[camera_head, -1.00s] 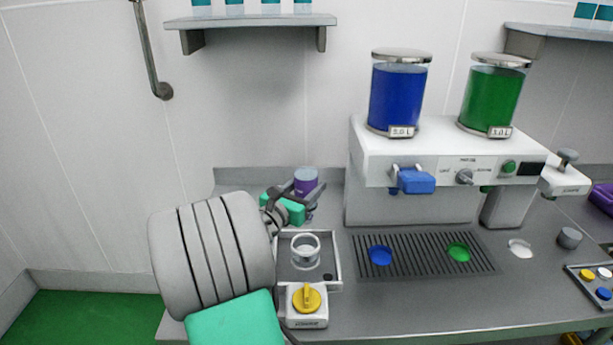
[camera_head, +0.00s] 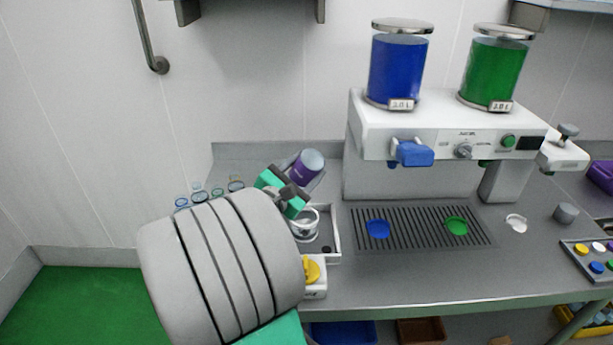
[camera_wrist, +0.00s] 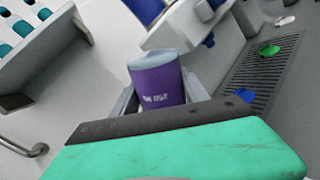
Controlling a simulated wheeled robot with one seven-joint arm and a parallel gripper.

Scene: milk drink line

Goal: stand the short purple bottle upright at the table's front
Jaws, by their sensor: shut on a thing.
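The short purple bottle (camera_head: 306,167) is held in my gripper (camera_head: 301,177) above the left part of the table (camera_head: 420,295), tilted to the right in the head view. In the wrist view the bottle (camera_wrist: 157,82) shows a pale lid and a "250" marking, and it sits between the jaws (camera_wrist: 160,105). My gripper is shut on it. The lower part of the bottle is hidden by the green and dark gripper body. The table's front edge runs below the drip grille, and the front strip is bare right of the yellow-knobbed unit.
A tray with a clear ring-shaped cup (camera_head: 306,226) and a yellow-knobbed unit (camera_head: 313,275) stand below my gripper. Several small glasses (camera_head: 198,193) stand at the back left. The dispenser (camera_head: 450,135) and drip grille (camera_head: 420,229) lie to the right; a button panel (camera_head: 590,253) is far right.

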